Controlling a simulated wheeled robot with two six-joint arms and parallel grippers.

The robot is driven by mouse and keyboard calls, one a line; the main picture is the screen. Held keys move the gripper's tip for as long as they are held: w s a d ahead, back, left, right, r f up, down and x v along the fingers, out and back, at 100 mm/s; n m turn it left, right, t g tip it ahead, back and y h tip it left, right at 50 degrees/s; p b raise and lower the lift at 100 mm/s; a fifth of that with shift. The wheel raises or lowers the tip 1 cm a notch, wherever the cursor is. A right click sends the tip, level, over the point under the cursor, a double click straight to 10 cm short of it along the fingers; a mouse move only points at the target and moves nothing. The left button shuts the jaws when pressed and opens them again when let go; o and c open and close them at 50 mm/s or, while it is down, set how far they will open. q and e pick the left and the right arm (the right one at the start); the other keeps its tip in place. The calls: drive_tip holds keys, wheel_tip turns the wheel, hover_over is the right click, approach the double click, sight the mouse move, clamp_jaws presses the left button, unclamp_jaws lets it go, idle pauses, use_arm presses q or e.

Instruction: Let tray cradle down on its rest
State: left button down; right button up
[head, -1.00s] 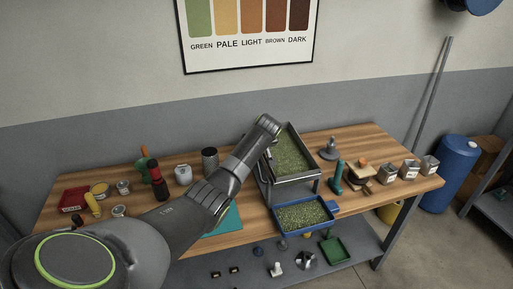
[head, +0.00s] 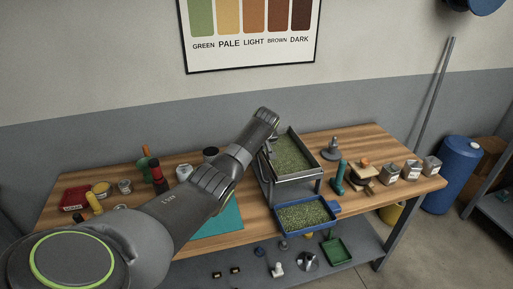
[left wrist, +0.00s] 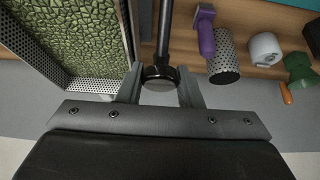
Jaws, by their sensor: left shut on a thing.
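The tray cradle (head: 319,166) is a grey metal tray holding green beans, on a stand (head: 284,193) at the middle of the bench. It also shows at upper left in the left wrist view (left wrist: 130,28), with a perforated end. My left gripper (left wrist: 160,82) is shut on the round dark end of a rod-like handle (left wrist: 163,35) beside the cradle. In the head view my left arm reaches over to the cradle's left side, and its fingers are hard to make out. I cannot tell whether the cradle touches its rest. My right gripper is out of view.
A blue tray of green beans (head: 332,222) sits in front, below the cradle. A teal mat (head: 228,222) lies left of it. A green-handled tool (head: 339,178) and several tins (head: 411,171) stand to the right.

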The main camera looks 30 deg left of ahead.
use_arm(q)
drive_tip(key=c, duration=1.3)
unclamp_jaws()
drive_tip(key=shift+f, duration=0.15)
drive_tip(key=shift+o, duration=1.2)
drive_tip(key=shift+w+a+f, duration=0.15)
drive_tip(key=shift+w+a, duration=0.05)
drive_tip(key=shift+v, duration=0.8)
drive_tip(key=b+v, duration=0.3)
drive_tip(key=v, duration=1.3)
drive_tip(key=shift+f, duration=0.1)
